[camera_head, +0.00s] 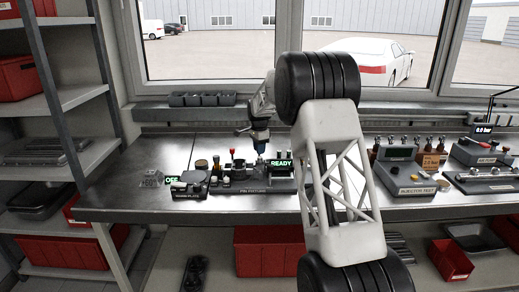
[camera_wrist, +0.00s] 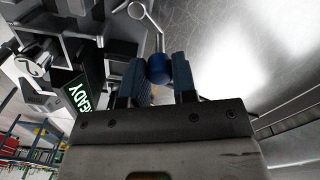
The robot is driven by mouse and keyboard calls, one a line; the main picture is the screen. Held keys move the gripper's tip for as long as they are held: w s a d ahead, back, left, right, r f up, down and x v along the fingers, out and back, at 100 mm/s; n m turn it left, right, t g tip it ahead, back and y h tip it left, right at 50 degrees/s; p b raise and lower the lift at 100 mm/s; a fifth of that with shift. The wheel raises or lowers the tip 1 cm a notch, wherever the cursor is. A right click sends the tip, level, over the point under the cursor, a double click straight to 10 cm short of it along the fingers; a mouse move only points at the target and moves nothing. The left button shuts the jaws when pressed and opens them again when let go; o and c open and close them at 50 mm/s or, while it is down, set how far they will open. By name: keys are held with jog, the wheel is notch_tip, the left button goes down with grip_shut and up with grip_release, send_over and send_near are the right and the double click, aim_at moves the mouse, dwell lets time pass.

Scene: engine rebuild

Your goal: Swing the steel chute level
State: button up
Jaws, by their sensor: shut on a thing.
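My gripper (camera_head: 259,146) points down over the bench, just above the fixture marked PIN FIXTURE (camera_head: 255,188). In the wrist view its blue-padded fingers are shut on a blue cylindrical knob (camera_wrist: 158,69). A thin bent metal rod (camera_wrist: 152,20) runs from the knob toward the top of the picture, ending near a round steel piece at the edge. I cannot tell which surface is the steel chute, or whether it is level; fixture parts and my arm hide much there. A green READY sign (camera_wrist: 77,96) lights up beside the gripper.
An OFF sign (camera_head: 172,179) and small parts stand left of the fixture. The window sill is behind. Bare bench metal shows right of the knob in the wrist view.

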jog(key=shift+s+a+n, duration=0.1)
jog(key=shift+a+n, duration=0.75)
jog(key=shift+n, duration=1.75)
jog(key=shift+w+a+n, duration=0.1)
jog(key=shift+a+n, duration=0.75)
jog(key=shift+n, duration=1.75)
jog(key=shift+s+a+n, duration=0.1)
jog(key=shift+a+n, duration=0.75)
jog(key=shift+n, duration=1.75)
jog(key=o, duration=0.9)
jog(key=shift+o, duration=0.2)
jog(key=shift+r, duration=0.2)
notch_tip(320, 180, up, 8)
jog(key=shift+f, duration=0.25)
